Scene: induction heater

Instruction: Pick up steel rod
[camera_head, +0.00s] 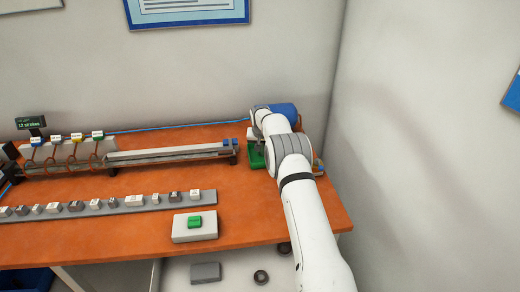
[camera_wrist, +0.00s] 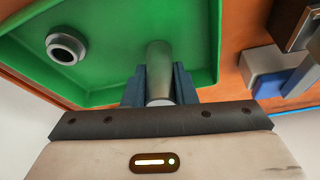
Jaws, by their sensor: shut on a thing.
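A grey steel rod (camera_wrist: 159,60) shows in the wrist view, lengthwise between the two dark blue fingers of my gripper (camera_wrist: 159,88). The gripper is shut on it. The rod is over the green tray (camera_wrist: 110,50); I cannot tell whether it still touches the tray floor. A short steel ring or tube (camera_wrist: 66,48) lies in the same tray, left of the rod. In the head view the green tray (camera_head: 256,158) is mostly hidden behind my arm, and the rod and my gripper cannot be made out there.
A blue and grey block (camera_wrist: 282,75) stands right of the tray. On the orange table (camera_head: 120,235) are a long rail (camera_head: 170,153), a strip of labelled blocks (camera_head: 110,203) and a box with a green button (camera_head: 194,221). The wall is close on the right.

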